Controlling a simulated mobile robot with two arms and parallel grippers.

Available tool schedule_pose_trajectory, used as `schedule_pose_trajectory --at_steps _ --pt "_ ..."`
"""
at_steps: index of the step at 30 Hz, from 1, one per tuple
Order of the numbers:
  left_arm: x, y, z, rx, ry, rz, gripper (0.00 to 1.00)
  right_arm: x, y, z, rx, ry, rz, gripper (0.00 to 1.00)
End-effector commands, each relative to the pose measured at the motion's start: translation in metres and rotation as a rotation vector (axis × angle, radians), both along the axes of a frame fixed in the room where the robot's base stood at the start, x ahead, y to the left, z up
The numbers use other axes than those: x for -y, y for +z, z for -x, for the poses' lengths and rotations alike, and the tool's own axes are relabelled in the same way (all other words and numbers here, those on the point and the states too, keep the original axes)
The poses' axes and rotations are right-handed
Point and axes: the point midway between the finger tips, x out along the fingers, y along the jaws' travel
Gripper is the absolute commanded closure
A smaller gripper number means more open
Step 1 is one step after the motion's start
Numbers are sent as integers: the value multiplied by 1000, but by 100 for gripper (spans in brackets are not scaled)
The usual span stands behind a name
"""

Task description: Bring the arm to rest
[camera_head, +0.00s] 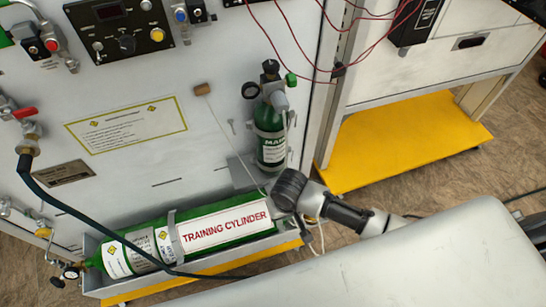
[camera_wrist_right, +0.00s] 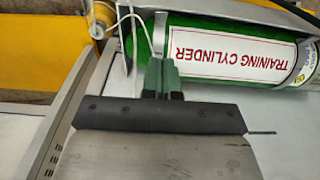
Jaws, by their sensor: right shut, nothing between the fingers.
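My right arm comes in from the right in the head view. Its dark gripper (camera_head: 288,190) is beside the right end of the green training cylinder (camera_head: 150,246), below a small upright green cylinder (camera_head: 270,136). In the right wrist view the gripper's green-sided fingers (camera_wrist_right: 163,74) are together and empty. The training cylinder (camera_wrist_right: 305,62) lies beyond them with its label upside down. From these views I cannot tell whether the fingers touch anything. My left gripper is not in view.
The training cylinder lies in a low tray (camera_head: 93,281) along the white panel (camera_head: 110,90). A dark hose (camera_head: 95,222) crosses before it. A yellow step (camera_head: 400,140) is at the right. Red wires (camera_head: 287,55) hang above. A pale rounded surface (camera_head: 440,260) fills the lower right.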

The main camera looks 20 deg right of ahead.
Motion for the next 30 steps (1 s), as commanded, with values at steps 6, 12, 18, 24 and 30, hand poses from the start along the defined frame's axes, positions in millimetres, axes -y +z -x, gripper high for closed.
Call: schedule_pose_trajectory --at_steps 6,12,18,24,30 --pt "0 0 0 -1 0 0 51 1 -2 0 -1 -2 -1 100" --pt "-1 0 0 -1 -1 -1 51 17 -61 3 21 -19 -31 100" --pt "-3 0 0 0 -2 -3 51 65 -180 68 59 7 -27 100" --pt "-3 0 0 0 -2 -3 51 94 -257 187 48 91 5 100" --pt "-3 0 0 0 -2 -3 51 99 -283 276 28 160 13 100"
